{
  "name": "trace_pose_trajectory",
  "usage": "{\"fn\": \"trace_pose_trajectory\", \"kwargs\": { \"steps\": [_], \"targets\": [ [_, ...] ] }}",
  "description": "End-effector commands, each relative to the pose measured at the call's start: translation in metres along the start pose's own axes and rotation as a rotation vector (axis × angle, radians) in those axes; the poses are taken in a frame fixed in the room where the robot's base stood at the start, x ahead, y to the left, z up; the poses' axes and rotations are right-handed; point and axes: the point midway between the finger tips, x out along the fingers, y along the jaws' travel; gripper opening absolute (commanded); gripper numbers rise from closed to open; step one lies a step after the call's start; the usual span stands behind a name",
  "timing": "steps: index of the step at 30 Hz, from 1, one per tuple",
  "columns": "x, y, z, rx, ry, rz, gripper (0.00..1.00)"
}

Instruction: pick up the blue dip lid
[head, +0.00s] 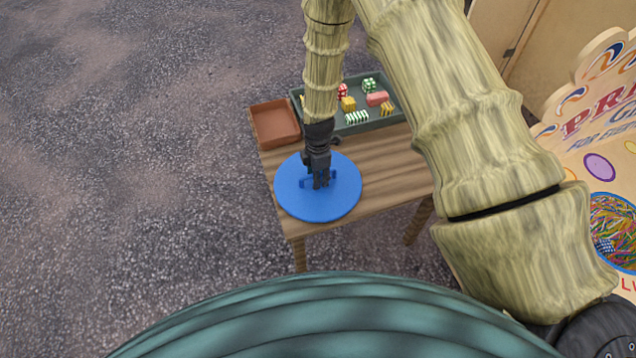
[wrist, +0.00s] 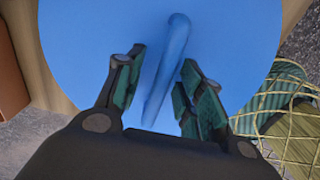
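The blue dip lid (head: 335,205) is a flat round blue disc with a raised bar handle. It lies on the near left part of the wooden table in the head view. My gripper (head: 320,184) is right over its middle, pointing down. In the wrist view the lid (wrist: 90,35) fills most of the picture. Its handle (wrist: 172,60) runs between the two fingers of my gripper (wrist: 155,90), with a gap on each side. The fingers are apart and hold nothing. In the head view the gripper partly hides the handle.
A dark green tray (head: 362,126) with several wrapped sweets stands at the table's back. A brown-red square tray (head: 275,124) is left of it. The wooden table (head: 390,175) is bare to the lid's right. A painted prize board (head: 590,150) stands at the right.

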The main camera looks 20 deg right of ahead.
Motion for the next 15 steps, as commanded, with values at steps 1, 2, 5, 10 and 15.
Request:
{"fn": "trace_pose_trajectory", "kwargs": {
  "steps": [1,2,5,10,15],
  "targets": [
    [0.0,0.0,0.0,0.0,0.0,0.0,0.3],
    [0.0,0.0,0.0,0.0,0.0,0.0,0.25],
    [0.0,0.0,0.0,0.0,0.0,0.0,0.07],
    [0.0,0.0001,0.0,0.0,0.0,0.0,0.0],
    [-0.0004,0.0003,0.0,0.0,0.0,0.001,0.0]
  ]
}}
